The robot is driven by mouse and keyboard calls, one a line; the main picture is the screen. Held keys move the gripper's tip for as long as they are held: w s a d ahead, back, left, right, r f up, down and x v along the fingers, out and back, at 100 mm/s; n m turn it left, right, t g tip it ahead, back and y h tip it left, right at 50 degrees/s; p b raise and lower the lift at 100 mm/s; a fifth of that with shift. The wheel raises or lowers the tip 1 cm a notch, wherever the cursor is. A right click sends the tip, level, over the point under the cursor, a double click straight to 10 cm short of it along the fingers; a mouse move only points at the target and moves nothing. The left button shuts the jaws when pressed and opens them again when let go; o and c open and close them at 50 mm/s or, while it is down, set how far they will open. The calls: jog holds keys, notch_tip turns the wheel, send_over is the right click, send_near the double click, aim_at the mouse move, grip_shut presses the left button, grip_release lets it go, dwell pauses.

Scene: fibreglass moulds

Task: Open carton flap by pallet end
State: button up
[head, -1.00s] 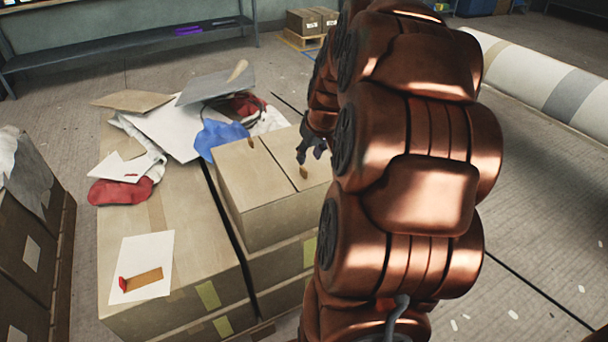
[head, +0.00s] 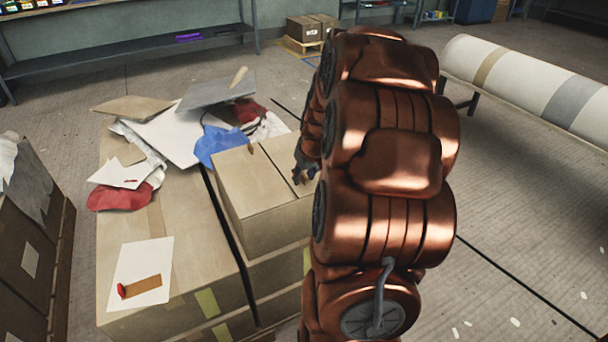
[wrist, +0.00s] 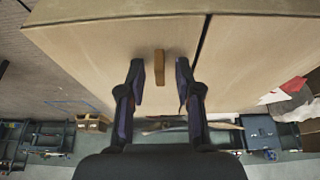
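The closed carton (head: 262,198) sits on top of the stacked boxes. A dark slit (head: 273,160) divides its top into flaps; the slit also shows in the wrist view (wrist: 201,38). A small brown tab (wrist: 159,66) stands on one flap (wrist: 100,60), to the left of the slit in the wrist view. My gripper (wrist: 160,76) is open, with one finger on each side of the tab and a gap on both sides. In the head view my gripper (head: 304,173) is low over the carton's right part, and my arm hides that side.
Cloths, a blue rag (head: 219,144) and boards (head: 215,90) lie piled behind the carton. A long box (head: 190,240) with a white sheet (head: 141,262) is on the left. A large roll (head: 540,85) lies at the right. Floor between is open.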

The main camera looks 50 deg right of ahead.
grip_shut()
